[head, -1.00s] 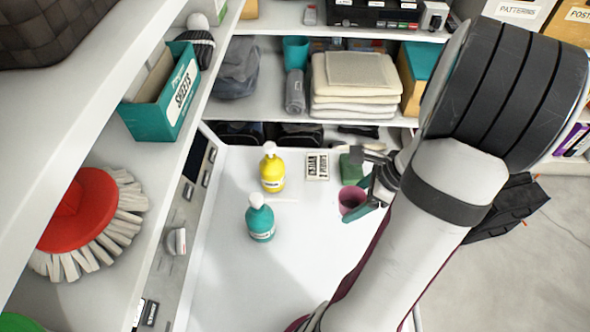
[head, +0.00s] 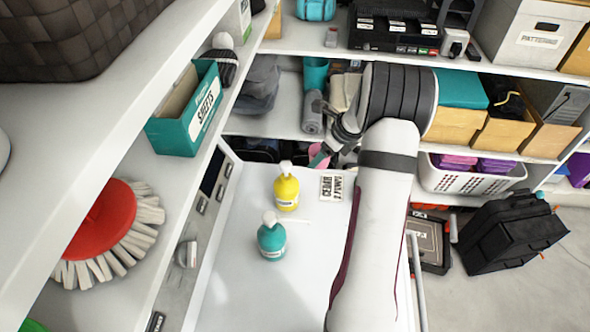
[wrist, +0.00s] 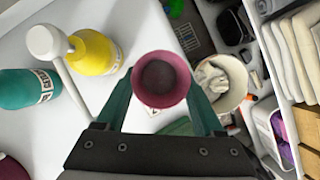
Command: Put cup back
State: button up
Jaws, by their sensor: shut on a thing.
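My gripper (wrist: 161,88) is shut on a pink cup (wrist: 162,66), with one teal finger on each side of it. The wrist view looks down into the cup's dark inside. In the head view the pink cup (head: 318,152) is small and partly covered by my gripper (head: 320,160). It is held at the far edge of the white work surface, in front of the lower shelves. Part of that shelf is hidden by my arm.
A yellow pump bottle (head: 286,192) and a teal pump bottle (head: 271,240) stand on the white surface, with a labelled card (head: 331,188) nearby. A grey roll (head: 312,112) lies beside the teal cup. The wrist view shows a pale bin (wrist: 232,80) and folded towels (wrist: 300,45).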

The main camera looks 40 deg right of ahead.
aim_at(310, 151)
jog(key=w+a+f, duration=0.1)
jog(key=w, duration=0.1)
jog(key=w+a+f, duration=0.1)
jog(key=w+f, duration=0.1)
jog(key=w+a+f, duration=0.1)
jog(key=w, duration=0.1)
jog(key=shift+w+a+f, duration=0.2)
jog(key=shift+w+f, duration=0.1)
jog(key=shift+f, duration=1.95)
jog(key=o, duration=1.2)
jog(key=shift+f, duration=0.15)
jog(key=v, duration=1.2)
